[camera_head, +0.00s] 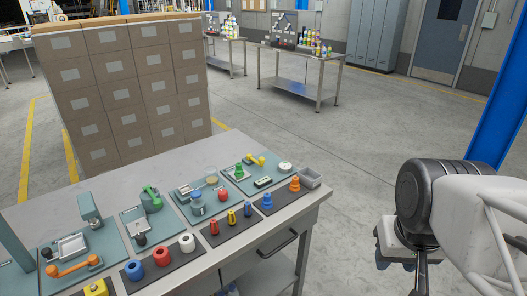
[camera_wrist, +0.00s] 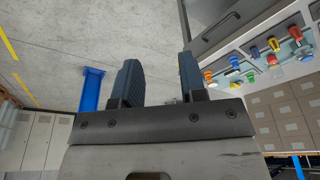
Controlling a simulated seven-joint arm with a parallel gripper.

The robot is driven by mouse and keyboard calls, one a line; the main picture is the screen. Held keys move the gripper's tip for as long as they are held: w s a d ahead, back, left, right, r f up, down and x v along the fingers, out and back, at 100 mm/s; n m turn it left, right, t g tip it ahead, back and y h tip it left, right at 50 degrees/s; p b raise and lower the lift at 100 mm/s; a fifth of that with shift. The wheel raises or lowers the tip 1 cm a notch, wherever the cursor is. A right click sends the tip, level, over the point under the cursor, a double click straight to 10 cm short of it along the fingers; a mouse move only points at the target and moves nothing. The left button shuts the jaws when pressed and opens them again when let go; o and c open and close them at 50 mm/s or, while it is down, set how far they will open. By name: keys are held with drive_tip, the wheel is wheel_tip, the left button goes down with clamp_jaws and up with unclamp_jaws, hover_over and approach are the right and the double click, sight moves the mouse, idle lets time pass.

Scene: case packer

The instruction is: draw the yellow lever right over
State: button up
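The yellow lever (camera_head: 257,160) is small and lies on a teal panel (camera_head: 240,184) near the far right part of the bench, beside a green stepped cone. Its exact angle is too small to tell. My gripper (camera_head: 402,262) hangs at the right of the head view, off the bench's right end and well apart from the lever. In the wrist view my gripper (camera_wrist: 160,82) has its two dark fingers spread with nothing between them. I cannot make out the lever for sure in the wrist view.
The steel bench (camera_head: 180,160) bears several teal panels and dark mats. An orange lever (camera_head: 74,266) is far left. Stacked cartons (camera_head: 120,90) stand behind the bench.

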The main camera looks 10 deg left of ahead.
drive_tip(key=shift+w+r, duration=0.1)
drive_tip(key=shift+w, duration=0.1)
drive_tip(key=c, duration=0.5)
drive_tip(key=shift+w+a+r, duration=0.1)
drive_tip(key=shift+w+r, duration=0.05)
drive_tip(key=shift+w, duration=0.15)
clamp_jaws()
drive_tip(key=w+a+r+n+h, duration=0.1)
drive_tip(key=w+a+n, duration=0.3)
drive_tip(key=w, duration=0.6)
drive_tip(key=w+a+r+n, duration=0.1)
drive_tip(key=w+a+n, duration=0.35)
drive_tip(key=w, duration=0.65)
drive_tip(key=w+a+r+n+h, duration=0.15)
drive_tip(key=w+a+n, duration=0.3)
drive_tip(key=w, duration=0.55)
drive_tip(key=w+a+f+n, duration=0.6)
drive_tip(key=w+a, duration=0.5)
drive_tip(key=a, duration=0.2)
drive_tip(key=w+a+f+n, duration=0.6)
drive_tip(key=w+a+f, duration=0.2)
drive_tip(key=w+a, duration=0.4)
drive_tip(key=shift+w+a+h, duration=0.2)
drive_tip(key=shift+a+h, duration=0.15)
drive_tip(key=shift+a, duration=0.05)
drive_tip(key=shift+f, duration=0.1)
